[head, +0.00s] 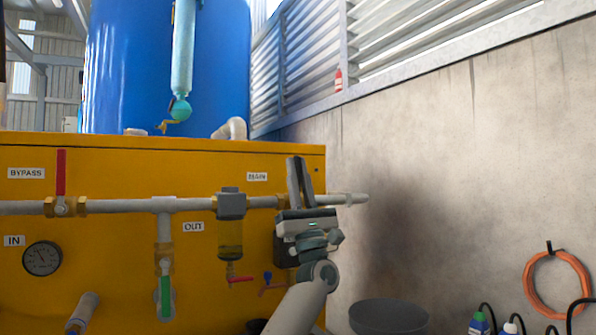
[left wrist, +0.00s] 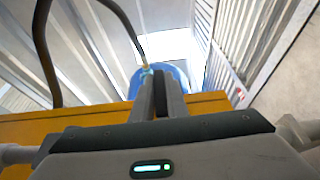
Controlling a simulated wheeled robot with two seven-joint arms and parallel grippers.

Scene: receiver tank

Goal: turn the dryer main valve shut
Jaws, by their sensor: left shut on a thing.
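The yellow dryer panel (head: 110,160) carries a grey pipe (head: 350,199) across its front. The main valve shows as a brass fitting (head: 283,201) on this pipe, near a small label (head: 257,176) that is hard to read. My left gripper (head: 299,176) stands in front of the valve with its fingers pointing up. The fingers also show close together in the left wrist view (left wrist: 161,92). They are shut on what seems to be the valve's handle, which the gripper hides, so its angle cannot be told. My right gripper is out of view.
The bypass valve's red handle (head: 61,173) stands upright at left. A filter bowl (head: 230,238) is just left of my gripper. A concrete wall (head: 450,150) is at right, with a dark bin (head: 388,317) below.

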